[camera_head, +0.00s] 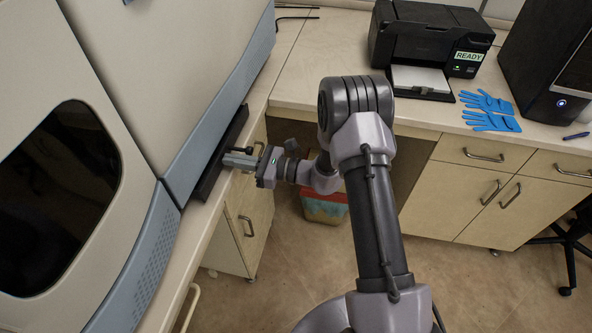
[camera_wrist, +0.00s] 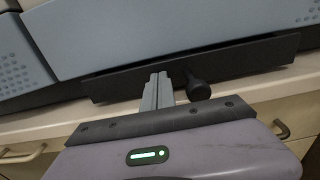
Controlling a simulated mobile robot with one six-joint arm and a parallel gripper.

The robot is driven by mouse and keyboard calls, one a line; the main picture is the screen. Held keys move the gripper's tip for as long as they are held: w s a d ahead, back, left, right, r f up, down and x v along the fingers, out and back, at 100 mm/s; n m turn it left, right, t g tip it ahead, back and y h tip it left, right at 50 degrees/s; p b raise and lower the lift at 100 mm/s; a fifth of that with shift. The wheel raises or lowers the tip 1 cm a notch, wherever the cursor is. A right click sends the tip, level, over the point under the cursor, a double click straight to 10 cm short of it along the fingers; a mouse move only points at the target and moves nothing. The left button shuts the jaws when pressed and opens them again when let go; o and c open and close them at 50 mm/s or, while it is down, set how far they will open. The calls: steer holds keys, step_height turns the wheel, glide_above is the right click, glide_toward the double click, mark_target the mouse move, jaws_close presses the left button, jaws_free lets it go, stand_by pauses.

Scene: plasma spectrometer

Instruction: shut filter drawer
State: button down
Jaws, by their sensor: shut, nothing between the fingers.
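The filter drawer (camera_head: 216,160) shows as a long black front at the base of the spectrometer (camera_head: 190,90), standing out a little from the blue-grey body. In the wrist view its black face (camera_wrist: 245,60) runs across the picture, with a round black knob (camera_wrist: 198,88) on it. My gripper (camera_head: 232,158) is shut and empty. Its fingertips (camera_wrist: 158,80) are at the drawer face, just left of the knob in the wrist view. I cannot tell whether they touch the face. The inside of the drawer is hidden.
The spectrometer stands on a pale bench (camera_head: 215,222) with cabinets below. A printer (camera_head: 428,45), blue gloves (camera_head: 490,110) and a computer tower (camera_head: 550,60) are on the back bench. A bin (camera_head: 325,208) stands on the floor behind my arm.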

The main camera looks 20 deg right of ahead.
mark_target(214, 156)
steer(key=x, duration=0.5)
steer(key=shift+w+a, duration=0.15)
steer(key=shift+a, duration=0.15)
steer(key=shift+r, duration=0.1)
steer(key=shift+w+a+r, duration=0.1)
